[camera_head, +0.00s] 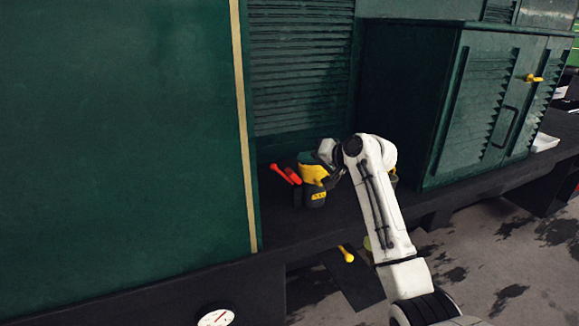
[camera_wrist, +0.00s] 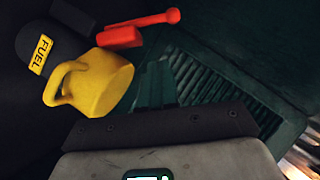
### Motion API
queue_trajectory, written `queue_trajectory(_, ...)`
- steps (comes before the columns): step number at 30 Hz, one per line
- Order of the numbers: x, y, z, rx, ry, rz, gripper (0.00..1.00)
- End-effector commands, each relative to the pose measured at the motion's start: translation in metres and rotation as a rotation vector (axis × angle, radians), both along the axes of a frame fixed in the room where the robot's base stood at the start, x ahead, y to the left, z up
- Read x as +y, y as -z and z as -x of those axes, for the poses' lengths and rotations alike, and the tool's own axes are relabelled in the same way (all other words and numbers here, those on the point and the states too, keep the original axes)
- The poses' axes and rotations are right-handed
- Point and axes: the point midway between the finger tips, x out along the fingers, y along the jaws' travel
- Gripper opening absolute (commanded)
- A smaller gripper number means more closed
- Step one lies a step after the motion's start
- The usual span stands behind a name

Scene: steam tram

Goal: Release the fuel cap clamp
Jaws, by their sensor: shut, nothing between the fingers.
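The fuel cap (camera_head: 317,197) is dark with a yellow label and sits on the dark ledge beside the green body. Its label reads FUEL in the wrist view (camera_wrist: 40,54). A yellow part with a looped handle (camera_head: 313,174) is beside the cap; it also shows in the wrist view (camera_wrist: 95,85). A red clamp lever (camera_head: 280,171) with a rounded end is beyond them; it shows at the top of the wrist view (camera_wrist: 150,22). My gripper (camera_wrist: 160,78) is shut and empty, just right of the yellow part. Whether they touch is unclear.
A tall green panel (camera_head: 120,130) with a tan edge strip is at left. A green louvred cabinet (camera_head: 490,100) with a yellow latch (camera_head: 534,78) stands at right. A yellow lever (camera_head: 345,253) hangs below the ledge. A round gauge (camera_head: 216,316) is at the bottom.

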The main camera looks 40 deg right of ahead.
Motion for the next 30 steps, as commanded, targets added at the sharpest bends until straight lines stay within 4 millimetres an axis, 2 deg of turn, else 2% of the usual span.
queue_trajectory(4,0.005,0.009,-0.025,0.002,-0.001,0.000,0.00)
queue_trajectory(9,0.021,0.024,-0.034,0.001,-0.002,0.001,0.00)
queue_trajectory(15,0.030,0.035,-0.039,0.001,0.000,0.000,0.00)
queue_trajectory(30,0.032,0.036,-0.040,0.003,0.000,0.010,0.00)
